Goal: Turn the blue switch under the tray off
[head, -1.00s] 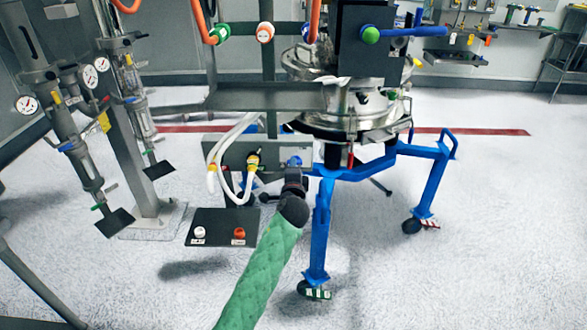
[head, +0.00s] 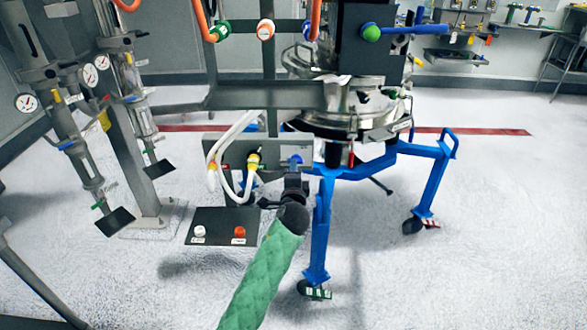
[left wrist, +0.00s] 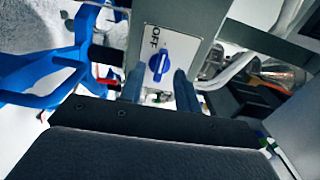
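The blue switch (head: 295,161) sits on the front of a grey box (head: 222,150) below the metal tray (head: 262,96). In the left wrist view the switch (left wrist: 159,65) is a round blue knob with a pale mark, on a white plate with the word OFF above it. My left gripper (head: 294,180) is just below and in front of the switch. In the left wrist view its fingers (left wrist: 159,88) are open, one to each side of the switch's line and nearer the camera, with nothing between them. My right gripper is not in view.
A blue leg frame (head: 322,215) stands right beside my left arm. White hoses (head: 228,150) hang left of the switch. Floor in front is clear.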

